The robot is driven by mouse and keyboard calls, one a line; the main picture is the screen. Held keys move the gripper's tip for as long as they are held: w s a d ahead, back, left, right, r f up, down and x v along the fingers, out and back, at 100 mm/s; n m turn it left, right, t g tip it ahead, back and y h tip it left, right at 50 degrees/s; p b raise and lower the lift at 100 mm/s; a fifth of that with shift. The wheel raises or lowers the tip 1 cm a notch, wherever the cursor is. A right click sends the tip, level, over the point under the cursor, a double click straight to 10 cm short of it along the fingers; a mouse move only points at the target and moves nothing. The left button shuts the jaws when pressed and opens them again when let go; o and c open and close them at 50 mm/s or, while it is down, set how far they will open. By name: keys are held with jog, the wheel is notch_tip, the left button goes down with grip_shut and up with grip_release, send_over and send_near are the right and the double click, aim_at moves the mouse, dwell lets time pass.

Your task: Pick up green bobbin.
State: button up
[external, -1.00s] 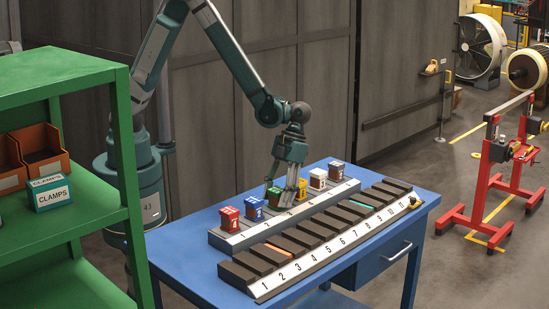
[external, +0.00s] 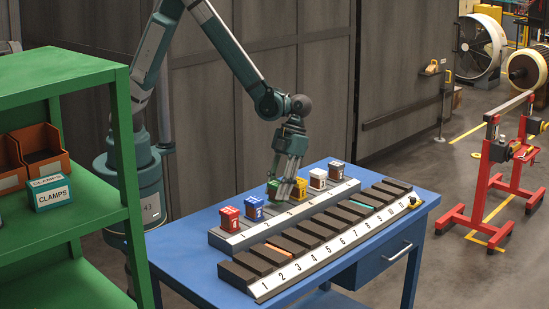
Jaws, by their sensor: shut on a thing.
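The green bobbin (external: 274,190) is in my gripper (external: 279,187), in the row of coloured bobbins on the blue table. My gripper points down and is shut on it; the fingers hide part of the bobbin. I cannot tell whether the bobbin still touches the rack below it. A blue bobbin (external: 254,207) stands to its left and a yellow bobbin (external: 299,187) to its right.
A red bobbin (external: 229,217), a white bobbin (external: 318,179) and a brown bobbin (external: 337,172) stand in the same row. A long numbered rack (external: 325,248) with dark blocks lies in front. A green shelf (external: 118,150) stands at the left.

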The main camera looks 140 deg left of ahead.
aim_at(273, 184)
jog(key=shift+r, duration=3.75)
jog(key=shift+a, duration=0.1)
